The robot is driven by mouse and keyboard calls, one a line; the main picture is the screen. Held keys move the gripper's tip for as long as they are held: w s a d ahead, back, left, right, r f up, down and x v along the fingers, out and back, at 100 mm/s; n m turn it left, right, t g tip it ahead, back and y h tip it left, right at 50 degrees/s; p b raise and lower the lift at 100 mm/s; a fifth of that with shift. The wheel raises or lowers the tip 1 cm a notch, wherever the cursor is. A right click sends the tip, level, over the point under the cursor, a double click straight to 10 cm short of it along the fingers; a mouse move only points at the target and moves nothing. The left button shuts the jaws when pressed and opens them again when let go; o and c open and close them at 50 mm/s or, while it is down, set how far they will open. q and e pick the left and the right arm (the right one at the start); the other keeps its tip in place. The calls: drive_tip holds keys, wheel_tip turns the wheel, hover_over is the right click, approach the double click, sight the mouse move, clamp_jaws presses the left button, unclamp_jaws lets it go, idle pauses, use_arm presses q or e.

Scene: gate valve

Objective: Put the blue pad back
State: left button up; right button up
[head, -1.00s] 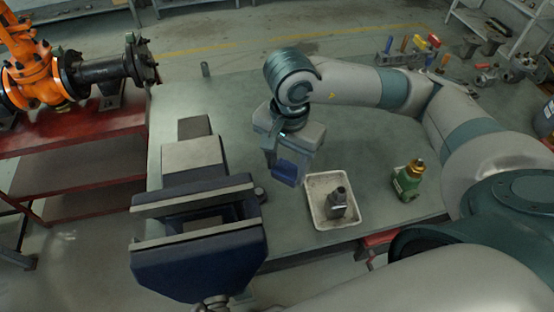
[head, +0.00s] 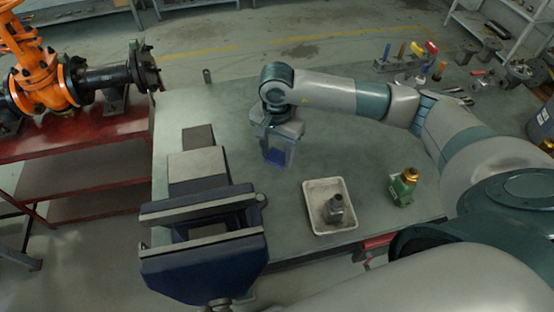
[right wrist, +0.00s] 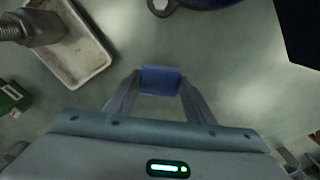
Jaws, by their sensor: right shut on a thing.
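The blue pad (head: 275,157) is held between the fingers of my right gripper (head: 278,153), over the middle of the grey-green bench (head: 330,135). In the right wrist view the blue pad (right wrist: 161,80) spans the gap between the two fingertips. I cannot tell whether its lower edge touches the bench top. My right gripper is shut on it, pointing down, to the right of the vise and behind the white tray. My left gripper is not in view.
A large dark blue vise (head: 203,262) stands at the bench's front left. A white tray (head: 312,198) holds a grey metal part (head: 336,211). A green and brass fitting (head: 404,187) stands right of the tray. The bench's back middle is clear.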

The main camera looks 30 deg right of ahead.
sight(277, 156)
drive_tip(key=shift+s+f+p, duration=0.1)
drive_tip(key=shift+f+p, duration=0.3)
drive_tip(key=shift+f, duration=0.1)
wheel_tip(277, 156, down, 2)
drive_tip(key=shift+p, duration=0.55)
drive_tip(key=shift+f, duration=0.5)
drive_tip(key=shift+f, duration=0.15)
drive_tip(key=o, duration=1)
